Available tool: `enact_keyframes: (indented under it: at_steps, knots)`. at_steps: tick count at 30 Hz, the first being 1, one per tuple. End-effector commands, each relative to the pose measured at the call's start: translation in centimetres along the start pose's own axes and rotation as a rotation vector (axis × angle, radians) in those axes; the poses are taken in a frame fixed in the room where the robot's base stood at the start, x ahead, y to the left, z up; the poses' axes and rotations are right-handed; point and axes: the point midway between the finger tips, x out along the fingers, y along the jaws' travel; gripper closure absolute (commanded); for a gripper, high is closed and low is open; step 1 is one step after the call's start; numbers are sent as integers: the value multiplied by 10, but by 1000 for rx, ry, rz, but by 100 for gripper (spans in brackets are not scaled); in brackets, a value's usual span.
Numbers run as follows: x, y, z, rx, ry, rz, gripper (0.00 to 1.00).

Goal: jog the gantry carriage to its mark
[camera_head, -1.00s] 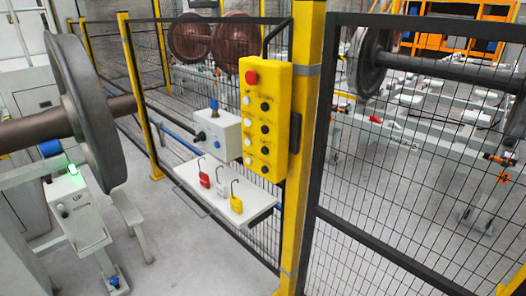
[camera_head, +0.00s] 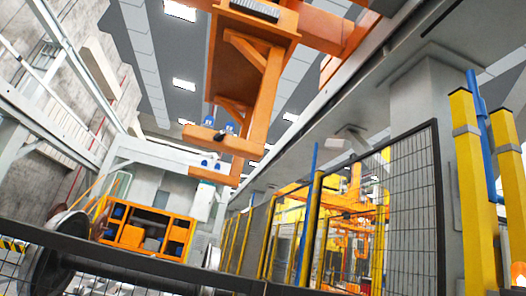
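The orange gantry carriage (camera_head: 243,75) hangs overhead in the upper middle of the view, with a C-shaped arm reaching down. Small blue and dark parts sit on its lower arm (camera_head: 218,138). I cannot make out a mark for it in this view. The yellow push-button pendant is out of view now. My gripper is not in view.
A dark fence rail (camera_head: 150,272) crosses the bottom. A mesh fence panel (camera_head: 405,200) and yellow posts (camera_head: 473,190) stand at the right. A wheelset (camera_head: 65,250) and an orange rack (camera_head: 145,232) are at the lower left. A grey column (camera_head: 425,95) rises at the right.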

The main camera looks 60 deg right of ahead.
Motion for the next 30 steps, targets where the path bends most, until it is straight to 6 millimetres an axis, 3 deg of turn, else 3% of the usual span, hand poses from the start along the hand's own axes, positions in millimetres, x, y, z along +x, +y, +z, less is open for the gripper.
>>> enact_keyframes:
  at_steps: [9,13,30]
  knots:
    - [0,0,0,0,0,0,64]
    - [0,0,0,0,0,0,100]
    - [0,0,0,0,0,0,100]
